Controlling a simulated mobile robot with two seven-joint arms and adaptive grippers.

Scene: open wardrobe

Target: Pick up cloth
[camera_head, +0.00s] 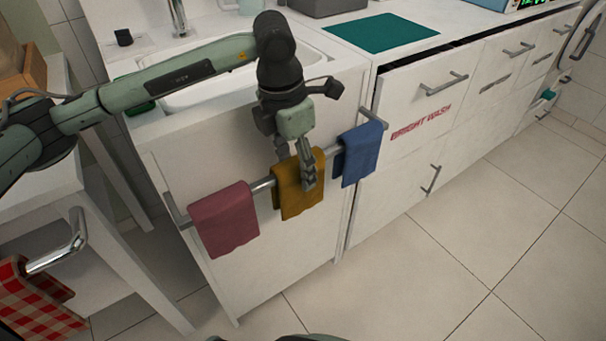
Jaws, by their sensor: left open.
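Three cloths hang over a metal rail on the front of the white sink cabinet: a dark pink one (224,220) at left, a mustard yellow one (288,200) in the middle and a blue one (361,154) at right. My left gripper (308,182) reaches down over the sink edge, with its fingers open at the yellow cloth. The fingers overlap the right part of this cloth and hide some of it. I cannot tell whether they touch it. My right gripper is not in view.
The rail (262,185) runs across the cabinet front. A sink (190,93) lies behind it under my left arm. A red checkered cloth (40,308) hangs at lower left near a metal handle (62,252). White drawers (425,95) stand at right. The tiled floor (470,225) is clear.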

